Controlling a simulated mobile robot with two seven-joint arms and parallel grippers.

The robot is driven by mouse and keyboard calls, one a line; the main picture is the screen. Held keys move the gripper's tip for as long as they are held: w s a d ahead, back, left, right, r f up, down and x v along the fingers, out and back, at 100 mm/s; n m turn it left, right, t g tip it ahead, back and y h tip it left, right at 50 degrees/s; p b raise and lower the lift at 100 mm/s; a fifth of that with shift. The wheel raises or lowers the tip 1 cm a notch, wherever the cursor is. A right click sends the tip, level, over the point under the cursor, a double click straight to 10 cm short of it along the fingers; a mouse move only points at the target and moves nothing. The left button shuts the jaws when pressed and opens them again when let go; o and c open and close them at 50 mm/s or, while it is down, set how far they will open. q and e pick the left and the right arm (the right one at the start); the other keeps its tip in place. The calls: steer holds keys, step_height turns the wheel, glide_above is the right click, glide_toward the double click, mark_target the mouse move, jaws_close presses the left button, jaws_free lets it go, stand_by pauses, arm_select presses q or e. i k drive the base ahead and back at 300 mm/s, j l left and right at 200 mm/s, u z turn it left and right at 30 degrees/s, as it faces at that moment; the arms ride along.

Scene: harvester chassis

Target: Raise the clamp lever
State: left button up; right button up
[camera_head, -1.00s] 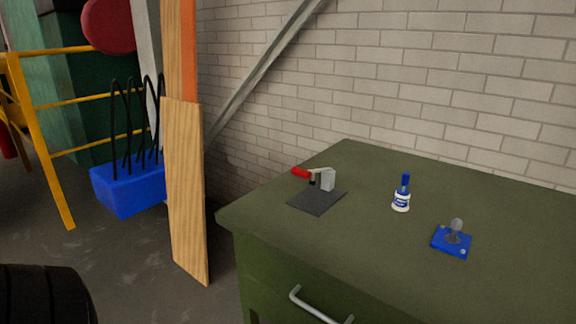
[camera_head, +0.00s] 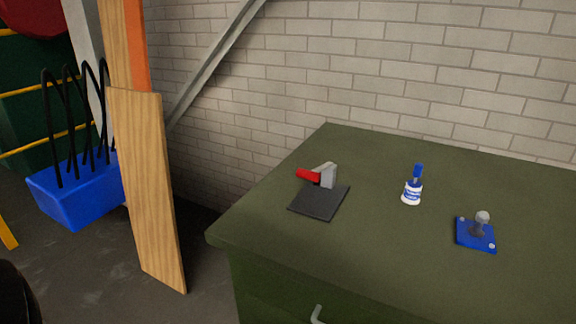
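The clamp has a red-handled lever (camera_head: 308,175) and a grey metal body (camera_head: 327,176). It is mounted on a dark square plate (camera_head: 318,203) on the green workbench (camera_head: 375,245), near its left side. The red handle points left and lies nearly level, low over the plate. Neither of my grippers is in view, and nothing touches the clamp.
A blue plate with a grey knob (camera_head: 477,231) sits further right. Wooden boards (camera_head: 150,190) and a blue bin (camera_head: 75,192) stand left of the bench. A brick wall (camera_head: 420,80) is behind.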

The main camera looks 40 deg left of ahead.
mark_target(314, 175)
steer(key=j+z, duration=0.15)
steer(key=j, duration=1.7)
steer(key=i+l, duration=0.15)
steer(key=l, duration=0.15)
steer(key=i+l, duration=0.1)
steer(key=l, duration=0.15)
